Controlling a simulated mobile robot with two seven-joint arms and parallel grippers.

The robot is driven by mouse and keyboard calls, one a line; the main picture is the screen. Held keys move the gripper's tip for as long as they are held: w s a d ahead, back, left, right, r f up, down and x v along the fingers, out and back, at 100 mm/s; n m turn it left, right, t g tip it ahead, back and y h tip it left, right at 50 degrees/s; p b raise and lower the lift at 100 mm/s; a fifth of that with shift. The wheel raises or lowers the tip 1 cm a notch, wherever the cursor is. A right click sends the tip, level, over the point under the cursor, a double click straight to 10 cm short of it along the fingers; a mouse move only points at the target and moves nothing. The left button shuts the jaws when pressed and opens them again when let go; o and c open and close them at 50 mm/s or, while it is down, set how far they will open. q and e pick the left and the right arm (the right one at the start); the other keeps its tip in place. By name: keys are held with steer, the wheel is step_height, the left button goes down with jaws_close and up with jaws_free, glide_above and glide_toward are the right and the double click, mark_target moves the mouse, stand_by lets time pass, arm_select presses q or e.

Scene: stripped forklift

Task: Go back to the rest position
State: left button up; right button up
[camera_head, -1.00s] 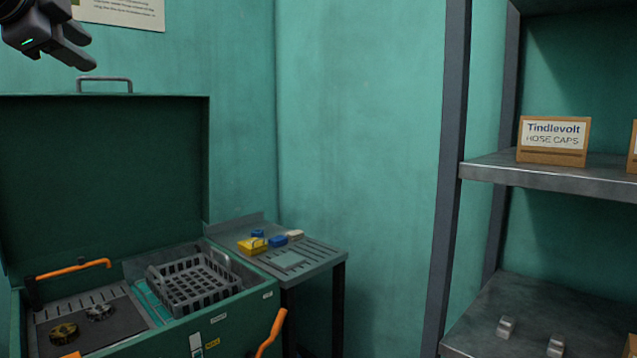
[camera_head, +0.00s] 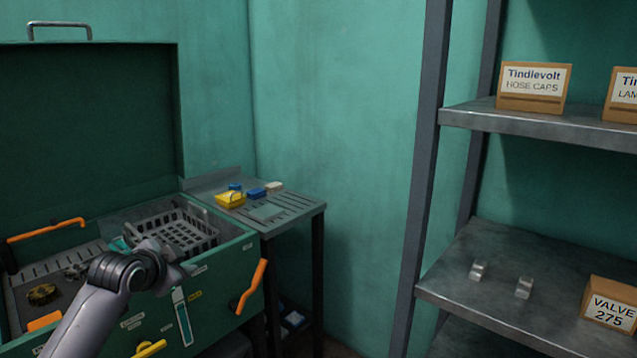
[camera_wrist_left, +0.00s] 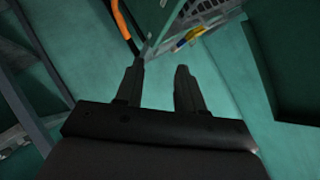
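My left arm comes in from the lower left of the head view, in front of the green chest (camera_head: 222,290). Its dark wrist end (camera_head: 150,262) overlaps the chest's front rim and the grey basket's near corner; the fingers are hard to make out there. In the left wrist view my left gripper (camera_wrist_left: 159,70) has its two fingers apart, with nothing between them. The teal surface shows beyond the fingers, and an orange handle and a piece of grey basket show farther up. My right gripper is in neither view.
The chest's lid (camera_head: 90,120) stands open, with a grey basket (camera_head: 190,235) inside. A small slatted table (camera_head: 300,215) beside it holds yellow, blue and pale items. Metal shelves (camera_head: 590,130) with labelled boxes stand at right. The wall between is clear.

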arm_select(q)
steer(key=s+d+f+n+g+h, duration=0.1)
steer(key=s+d+f+n, duration=0.15)
steer(key=s+f, duration=0.65)
steer(key=s+d+f+n, duration=0.1)
steer(key=s+d+f, duration=0.2)
steer(key=s+f, duration=0.6)
steer(key=s+f+n, duration=0.1)
steer(key=s+f, duration=0.2)
steer(key=s, duration=0.3)
steer(key=s+d+f+n, duration=0.1)
steer(key=s+f, duration=0.2)
steer(key=s, duration=0.3)
steer(key=s+d+f+n, duration=0.1)
steer(key=s+f+n, duration=0.1)
steer(key=s, duration=0.5)
steer(key=shift+f+g, duration=0.3)
steer(key=shift+f, duration=0.5)
